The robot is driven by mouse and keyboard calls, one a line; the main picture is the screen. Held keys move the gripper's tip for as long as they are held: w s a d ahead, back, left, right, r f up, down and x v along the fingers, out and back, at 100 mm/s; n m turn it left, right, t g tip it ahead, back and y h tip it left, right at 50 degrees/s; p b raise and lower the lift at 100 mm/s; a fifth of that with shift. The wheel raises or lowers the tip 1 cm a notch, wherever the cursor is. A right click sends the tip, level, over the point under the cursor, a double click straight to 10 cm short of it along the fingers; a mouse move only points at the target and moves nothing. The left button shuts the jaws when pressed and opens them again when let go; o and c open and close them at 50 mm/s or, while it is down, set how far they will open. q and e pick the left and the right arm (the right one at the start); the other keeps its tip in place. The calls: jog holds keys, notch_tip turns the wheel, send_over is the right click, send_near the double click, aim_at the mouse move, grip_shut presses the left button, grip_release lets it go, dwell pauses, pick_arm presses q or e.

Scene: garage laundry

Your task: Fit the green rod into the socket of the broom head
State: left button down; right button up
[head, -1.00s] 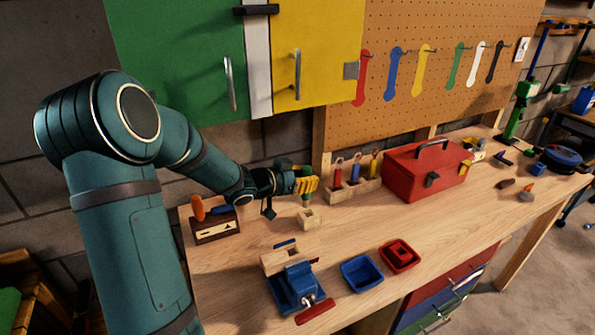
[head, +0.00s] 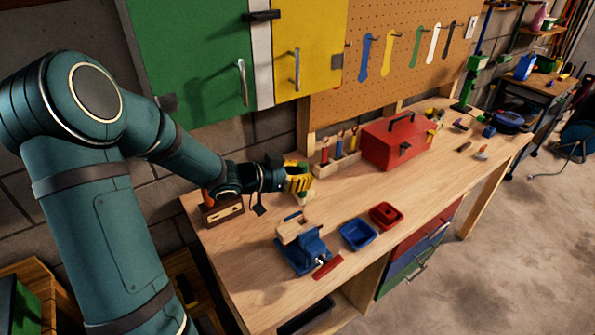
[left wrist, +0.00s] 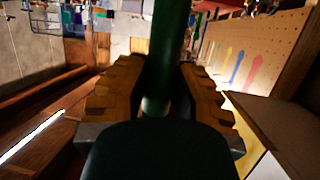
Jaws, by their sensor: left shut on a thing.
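My left gripper (head: 300,182), with yellow fingers, is shut on the green rod and holds it over the rear left of the bench. In the left wrist view the green rod (left wrist: 163,50) runs between the two fingers. In the head view the fingers mostly hide it. A small pale wooden block (head: 303,199) is just below the fingers; whether the rod touches it I cannot tell. A larger pale wooden block, likely the broom head (head: 291,229), sits at the blue vise (head: 303,254). Its socket is not clear. My right gripper is out of view.
On the workbench (head: 235,262) are a blue bin (head: 357,235), a red bin (head: 386,216), a red toolbox (head: 393,146), a tool rack (head: 338,163) and a wooden box (head: 222,212) at the left. Green and yellow cabinets (head: 190,60) hang above. The bench's front left is bare.

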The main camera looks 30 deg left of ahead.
aim_at(302, 203)
pick_arm(q)
jog(key=shift+w, duration=0.1)
jog(key=shift+f, duration=0.15)
jog(key=shift+f+b, duration=2.85)
jog(key=shift+f, duration=1.25)
jog(key=shift+f+b, duration=0.45)
jog(key=shift+f, duration=0.3)
jog(key=c, duration=0.8)
grip_release()
jog(key=shift+c, duration=0.2)
jog(key=v, duration=1.2)
